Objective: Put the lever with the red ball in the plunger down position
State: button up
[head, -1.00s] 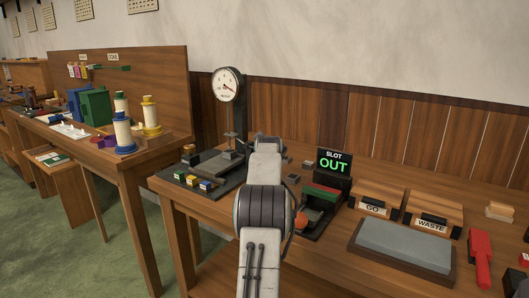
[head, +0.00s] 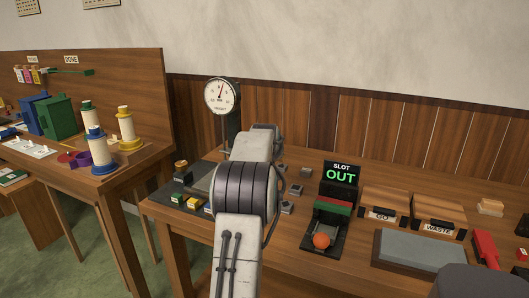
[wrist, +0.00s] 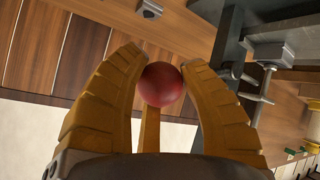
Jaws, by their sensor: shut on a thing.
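In the wrist view my gripper (wrist: 163,72) has its yellow fingers closed around a dark red ball (wrist: 162,86), with both fingertips at its sides. The lever's rod below the ball cannot be made out clearly. In the head view my arm hides the gripper and the held ball. A machine with a round white dial (head: 221,96) on a dark post stands behind my arm, its red pointer near upright. An orange-red ball (head: 321,240) sits apart at the front of the slot unit, under a sign (head: 341,173) reading SLOT OUT.
Right of the slot unit are trays marked GO (head: 381,215) and WASTE (head: 438,228), a grey pad (head: 420,251) and a red-handled tool (head: 484,247). Small coloured blocks (head: 190,201) lie left of my arm. A second table at left holds spools (head: 127,128).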

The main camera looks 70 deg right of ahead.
jog(key=shift+w+d+r, duration=0.1)
jog(key=shift+r, duration=0.45)
jog(key=o, duration=1)
jog(key=shift+o, duration=1.2)
jog(key=shift+f, duration=0.3)
jog(key=v, duration=1.2)
jog(key=shift+w, duration=0.1)
